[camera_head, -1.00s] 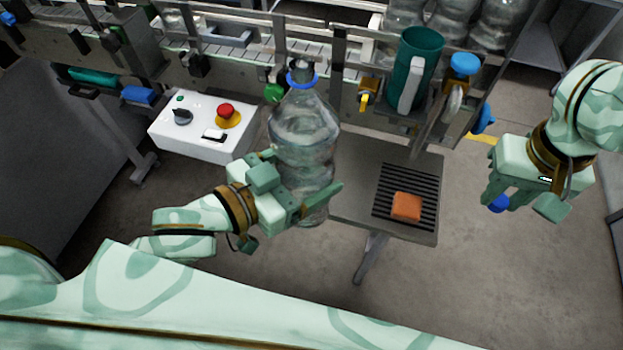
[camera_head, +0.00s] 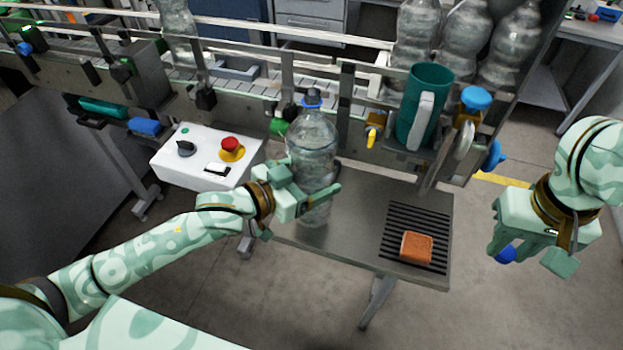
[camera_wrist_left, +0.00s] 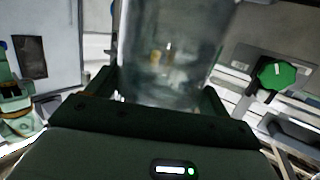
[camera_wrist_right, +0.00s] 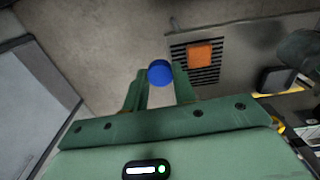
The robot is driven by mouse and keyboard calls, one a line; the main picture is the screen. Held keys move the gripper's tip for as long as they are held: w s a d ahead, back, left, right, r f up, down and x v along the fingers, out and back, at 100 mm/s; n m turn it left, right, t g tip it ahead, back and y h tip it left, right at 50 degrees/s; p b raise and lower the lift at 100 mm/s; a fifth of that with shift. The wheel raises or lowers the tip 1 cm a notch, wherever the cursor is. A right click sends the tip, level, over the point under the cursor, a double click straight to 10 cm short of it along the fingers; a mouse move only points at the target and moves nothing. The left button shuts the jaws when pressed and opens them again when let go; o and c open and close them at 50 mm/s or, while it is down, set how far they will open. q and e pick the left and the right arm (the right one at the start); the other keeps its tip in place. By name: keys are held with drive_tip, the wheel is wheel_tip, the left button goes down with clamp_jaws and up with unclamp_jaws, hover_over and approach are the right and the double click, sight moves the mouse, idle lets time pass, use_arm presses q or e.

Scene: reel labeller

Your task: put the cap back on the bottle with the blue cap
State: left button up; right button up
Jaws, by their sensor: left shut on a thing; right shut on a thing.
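A clear bottle (camera_head: 311,150) with a blue ring at its open neck stands upright in my left gripper (camera_head: 308,197), over the left part of the small steel table. My left gripper is shut around its lower body; the bottle also fills the middle of the left wrist view (camera_wrist_left: 175,50). My right gripper (camera_head: 522,255) is shut on a blue cap (camera_head: 505,254), off to the right of the table over the floor. The cap also shows between the fingertips in the right wrist view (camera_wrist_right: 160,72).
The steel table (camera_head: 345,225) carries a black grate with an orange sponge (camera_head: 417,247). A white control box (camera_head: 207,158) with a red button is left of the bottle.

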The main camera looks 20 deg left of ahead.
use_arm(q)
drive_tip(key=shift+w, duration=0.25)
drive_tip(key=shift+w+a+f+b, duration=0.15)
drive_tip(key=shift+f+b, duration=0.15)
drive_tip(key=shift+f, duration=0.65)
drive_tip(key=shift+w+d+f+b, duration=0.1)
drive_tip(key=shift+f+b, duration=0.15)
drive_tip(key=shift+f, duration=0.7)
drive_tip(key=o, duration=2)
drive_tip(key=shift+s+a+f, duration=0.1)
drive_tip(key=shift+f, duration=0.15)
drive_tip(key=shift+r, duration=0.1)
